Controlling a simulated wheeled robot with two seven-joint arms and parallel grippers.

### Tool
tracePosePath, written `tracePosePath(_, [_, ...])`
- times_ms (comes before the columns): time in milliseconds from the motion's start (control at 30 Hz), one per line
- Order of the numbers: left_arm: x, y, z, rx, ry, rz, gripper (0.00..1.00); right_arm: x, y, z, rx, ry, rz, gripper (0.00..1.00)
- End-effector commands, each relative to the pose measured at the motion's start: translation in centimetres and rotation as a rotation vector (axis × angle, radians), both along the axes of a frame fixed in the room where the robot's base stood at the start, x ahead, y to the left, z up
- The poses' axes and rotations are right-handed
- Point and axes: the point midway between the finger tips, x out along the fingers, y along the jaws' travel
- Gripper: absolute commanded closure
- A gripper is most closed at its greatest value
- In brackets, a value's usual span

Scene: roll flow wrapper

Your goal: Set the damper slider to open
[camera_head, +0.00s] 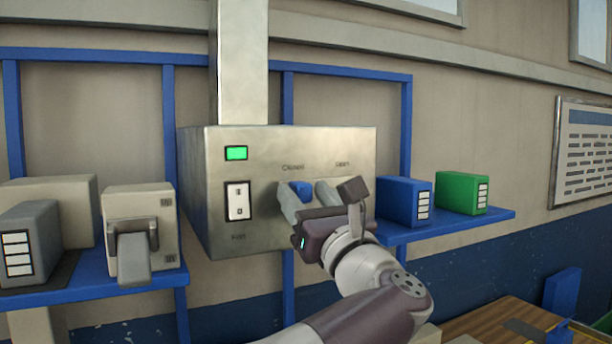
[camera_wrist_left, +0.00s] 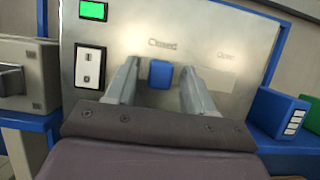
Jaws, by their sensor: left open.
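The damper slider is a blue knob (camera_head: 300,190) on the front of a metal control box (camera_head: 320,145). In the wrist view the knob (camera_wrist_left: 160,75) sits under the "Closed" label (camera_wrist_left: 162,43), at the left end of a pale track that runs right toward the "Open" label (camera_wrist_left: 225,55). My left gripper (camera_head: 305,187) is open in front of the box. Its two grey fingers (camera_wrist_left: 160,80) stand one on each side of the knob, with a visible gap on both sides. The fingers hide part of the track. My right gripper is not in view.
A fan rocker switch (camera_head: 238,201) and a lit green lamp (camera_head: 236,153) are left of the slider. A blue shelf (camera_head: 455,225) holds a blue box (camera_head: 403,201) and a green box (camera_head: 460,192) at right. Grey devices (camera_head: 140,215) stand at left.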

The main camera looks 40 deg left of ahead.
Motion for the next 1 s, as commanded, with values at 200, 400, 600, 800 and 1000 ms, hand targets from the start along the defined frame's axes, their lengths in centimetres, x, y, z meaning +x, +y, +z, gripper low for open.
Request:
tracePosePath(200, [0.3,0.6,0.2,0.000,0.001,0.000,0.47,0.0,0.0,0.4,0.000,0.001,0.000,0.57])
tracePosePath(400, [0.3,0.6,0.2,0.000,0.002,-0.001,0.60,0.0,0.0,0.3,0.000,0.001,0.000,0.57])
tracePosePath(600, [0.3,0.6,0.2,0.000,0.001,0.000,1.00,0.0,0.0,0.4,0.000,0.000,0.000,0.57])
tracePosePath(800, [2.1,-0.3,-0.4,0.003,-0.002,-0.002,1.00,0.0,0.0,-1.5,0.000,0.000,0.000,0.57])
tracePosePath(1000, [6.4,-2.6,0.2,0.003,-0.002,-0.002,1.00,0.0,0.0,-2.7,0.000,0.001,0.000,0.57])
